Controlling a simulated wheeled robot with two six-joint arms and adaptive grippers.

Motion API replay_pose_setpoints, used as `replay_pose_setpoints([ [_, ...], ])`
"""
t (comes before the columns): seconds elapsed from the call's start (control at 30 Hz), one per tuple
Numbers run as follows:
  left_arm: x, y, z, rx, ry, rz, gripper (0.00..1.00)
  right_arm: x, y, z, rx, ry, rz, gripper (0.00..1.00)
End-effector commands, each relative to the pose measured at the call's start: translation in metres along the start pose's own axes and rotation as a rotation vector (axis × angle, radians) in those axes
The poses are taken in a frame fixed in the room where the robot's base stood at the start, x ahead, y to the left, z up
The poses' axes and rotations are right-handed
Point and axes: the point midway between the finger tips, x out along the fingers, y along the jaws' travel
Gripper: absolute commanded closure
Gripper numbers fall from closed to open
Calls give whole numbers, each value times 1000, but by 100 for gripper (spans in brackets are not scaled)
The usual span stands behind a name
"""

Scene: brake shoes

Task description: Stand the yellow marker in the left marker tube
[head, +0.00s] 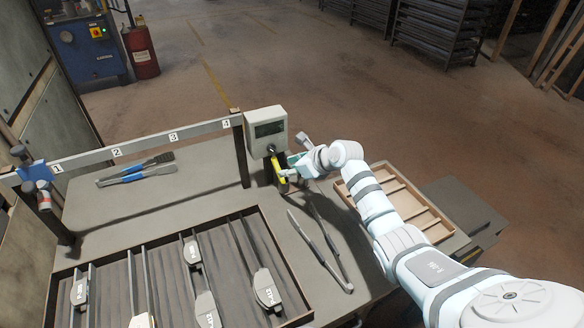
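The yellow marker (277,167) is near the right end of the bench, just below the grey display box, and looks about upright. My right gripper (285,173) reaches it from the right, with its fingertips at the marker, and appears shut on it. The fingers are small and partly hidden by the wrist. A dark tube-like holder (283,187) shows right under the marker. I cannot tell whether the marker's lower end is inside it, or which of the tubes it is. My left gripper is not in view.
The grey display box (265,128) stands close behind the marker, beside a numbered rail (145,143). Long tongs (318,250) lie in front on the bench. Blue-handled tools (135,170) lie at left. A tray's rim (272,240) encloses several brake shoes; a wooden divided tray (432,226) is right.

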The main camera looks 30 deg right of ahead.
Motion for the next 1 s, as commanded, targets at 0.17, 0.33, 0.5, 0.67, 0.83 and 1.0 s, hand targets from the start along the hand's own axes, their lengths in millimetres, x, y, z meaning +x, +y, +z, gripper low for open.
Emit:
replay_pose_setpoints([
  [0.17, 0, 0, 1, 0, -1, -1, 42, -18, -2, 0, -3, -2, -3, 65],
  [0.33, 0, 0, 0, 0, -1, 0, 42, -64, -1, -1, -9, 1, -4, 65],
  [0.5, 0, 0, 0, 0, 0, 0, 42, -105, -2, -1, -5, 1, -5, 65],
  [0.67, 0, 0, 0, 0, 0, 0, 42, -120, 0, 0, -1, 1, 0, 65],
  [0.83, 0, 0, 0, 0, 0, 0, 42, -120, 0, 0, 0, 1, 1, 65],
  [1.0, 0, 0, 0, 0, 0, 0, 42, -120, 0, 0, 0, 0, 1, 65],
])
